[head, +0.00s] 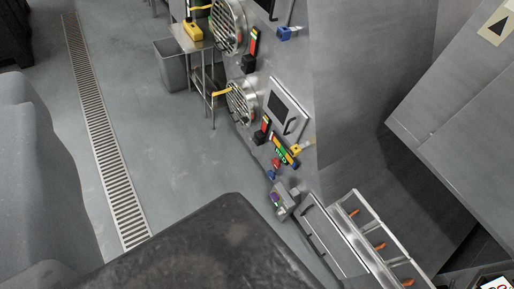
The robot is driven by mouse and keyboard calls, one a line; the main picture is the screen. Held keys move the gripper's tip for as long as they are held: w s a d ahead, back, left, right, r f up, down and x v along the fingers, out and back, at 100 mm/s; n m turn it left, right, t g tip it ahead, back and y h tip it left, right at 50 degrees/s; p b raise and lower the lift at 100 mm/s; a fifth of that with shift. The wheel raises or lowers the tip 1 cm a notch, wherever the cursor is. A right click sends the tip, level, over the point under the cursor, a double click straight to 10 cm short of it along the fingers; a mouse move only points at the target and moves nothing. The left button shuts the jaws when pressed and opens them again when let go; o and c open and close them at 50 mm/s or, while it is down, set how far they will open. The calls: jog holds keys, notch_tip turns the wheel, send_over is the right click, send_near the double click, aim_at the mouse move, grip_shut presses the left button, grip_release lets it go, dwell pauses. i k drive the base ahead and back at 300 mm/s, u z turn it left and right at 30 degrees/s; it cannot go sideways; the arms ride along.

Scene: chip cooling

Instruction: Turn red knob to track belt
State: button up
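A steel machine panel (296,150) runs down the middle of the view, tilted in the picture. A small red part (275,162), which may be the red knob, sits low on it just above a blue part (271,175). It is too small to make out its shape or which way it is turned. No belt can be made out. I see no gripper fingers; a large dark shape (215,250) fills the bottom middle, and I cannot tell what it is.
Round metal grilles (227,27) and a screen box (285,106) are on the machine. A steel side table (192,38) and a grey bin (173,64) stand beside it. A floor drain (93,120) crosses open grey floor. A grey bulky form (40,170) is at left.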

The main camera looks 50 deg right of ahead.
aim_at(275, 162)
jog(key=i, duration=1.4)
jog(key=z, duration=1.45)
